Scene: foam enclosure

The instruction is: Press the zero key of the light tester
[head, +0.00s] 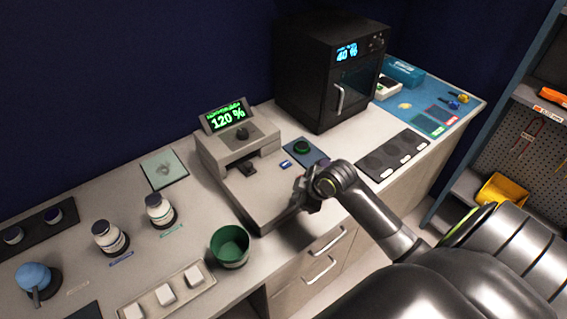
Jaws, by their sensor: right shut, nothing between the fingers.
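The light tester (222,150) stands on the counter at the middle, a grey unit whose tilted green display (228,116) reads 120 %. My right gripper (300,196) is shut and empty, at the tester's front right edge, apart from the blue key as far as I can tell. Its fingertips are partly hidden by my wrist. My left gripper is out of view.
A black oven-like cabinet (320,75) reading 40 % stands behind. A green cup (229,246), white bottles (110,237) and a tray of white blocks (166,294) are to the left.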

